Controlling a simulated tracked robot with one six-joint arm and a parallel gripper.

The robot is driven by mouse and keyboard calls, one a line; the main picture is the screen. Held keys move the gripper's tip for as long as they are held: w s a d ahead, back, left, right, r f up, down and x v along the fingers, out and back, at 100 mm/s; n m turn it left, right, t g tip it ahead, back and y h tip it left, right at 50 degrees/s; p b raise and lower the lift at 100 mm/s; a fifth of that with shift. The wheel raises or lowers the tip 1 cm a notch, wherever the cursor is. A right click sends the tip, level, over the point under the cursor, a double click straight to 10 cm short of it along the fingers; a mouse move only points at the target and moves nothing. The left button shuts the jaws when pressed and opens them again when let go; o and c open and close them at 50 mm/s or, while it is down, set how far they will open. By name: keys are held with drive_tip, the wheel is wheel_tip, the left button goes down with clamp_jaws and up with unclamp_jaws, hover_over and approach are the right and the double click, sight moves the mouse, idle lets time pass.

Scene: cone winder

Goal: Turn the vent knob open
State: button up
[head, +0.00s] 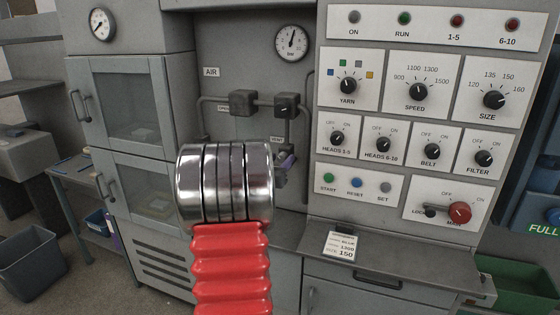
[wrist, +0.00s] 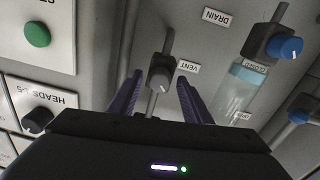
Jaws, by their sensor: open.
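My gripper (wrist: 160,92) is open, with one purple finger on each side of the knob in the picture. I cannot tell whether the fingers touch it or how deep they reach. The knob's exact pointer setting is too small to read.
A blue knob (wrist: 285,47) sits on a pipe near the DRAIN label (wrist: 216,16), with a clear bowl (wrist: 237,90) beside it. The switch panel with the HEADS 1-5 knob (wrist: 38,119) and a green button (wrist: 37,34) is close on the left in the wrist view.

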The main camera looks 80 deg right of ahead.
drive_tip(key=shift+c, duration=0.5)
drive_tip(key=c, duration=0.9)
drive_tip(key=shift+d, duration=0.15)
drive_tip(key=shift+c, duration=0.2)
